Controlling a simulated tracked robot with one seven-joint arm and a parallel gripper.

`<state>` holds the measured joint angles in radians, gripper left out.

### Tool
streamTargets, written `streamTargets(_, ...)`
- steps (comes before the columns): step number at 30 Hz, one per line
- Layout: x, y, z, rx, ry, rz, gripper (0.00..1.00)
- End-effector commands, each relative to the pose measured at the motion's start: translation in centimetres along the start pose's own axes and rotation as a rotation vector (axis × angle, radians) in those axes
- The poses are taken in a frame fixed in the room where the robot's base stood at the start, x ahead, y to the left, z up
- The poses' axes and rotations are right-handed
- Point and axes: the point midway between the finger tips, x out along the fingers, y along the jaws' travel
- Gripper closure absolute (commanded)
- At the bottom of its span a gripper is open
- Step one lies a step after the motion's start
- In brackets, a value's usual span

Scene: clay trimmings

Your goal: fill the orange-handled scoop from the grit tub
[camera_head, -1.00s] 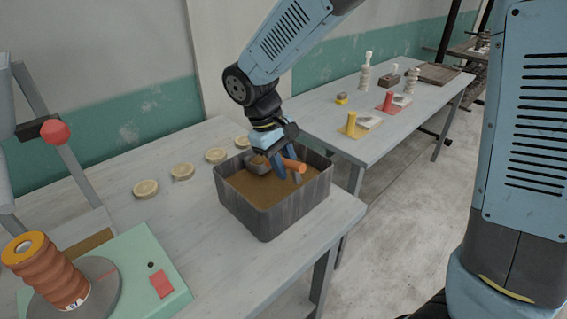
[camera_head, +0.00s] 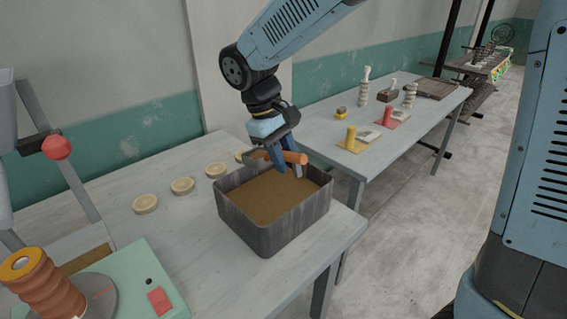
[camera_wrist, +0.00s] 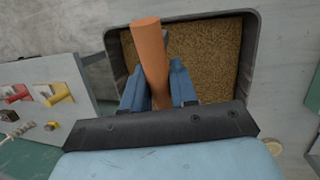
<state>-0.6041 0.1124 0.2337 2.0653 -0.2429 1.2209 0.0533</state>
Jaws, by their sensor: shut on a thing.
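The grit tub (camera_head: 277,233) is a dark grey rectangular box on the near table, with brown grit (camera_head: 268,197) inside. My gripper (camera_head: 284,165) is above the tub's back part, shut on the orange handle (camera_head: 295,157) of the scoop. In the wrist view the handle (camera_wrist: 149,55) stands between my two blue fingers (camera_wrist: 160,85), with the grit (camera_wrist: 208,60) behind it. The scoop's bowl is mostly hidden by my gripper, and I cannot tell whether it holds grit.
Several pale round discs (camera_head: 182,186) lie on the table left of the tub. A green machine (camera_head: 125,285) with a ribbed orange-brown stack (camera_head: 45,290) stands at the front left. A second table (camera_head: 372,140) behind right carries yellow and red handled tools (camera_head: 351,138).

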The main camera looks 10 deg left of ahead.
Motion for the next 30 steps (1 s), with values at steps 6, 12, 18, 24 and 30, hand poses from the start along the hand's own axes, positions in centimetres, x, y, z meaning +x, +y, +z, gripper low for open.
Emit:
streamTargets(6, -1.4, 0.3, 0.3, 0.002, 0.002, 0.0, 1.0)
streamTargets(12, -2.6, 0.5, 0.7, 0.001, 0.001, 0.0, 1.0)
streamTargets(18, -3.9, 0.8, 1.0, 0.001, 0.002, 0.0, 1.0)
streamTargets(24, -5.0, 1.0, 1.3, 0.001, 0.0, 0.0, 1.0)
streamTargets(30, -6.2, 1.2, 1.6, 0.001, 0.0, 0.0, 1.0)
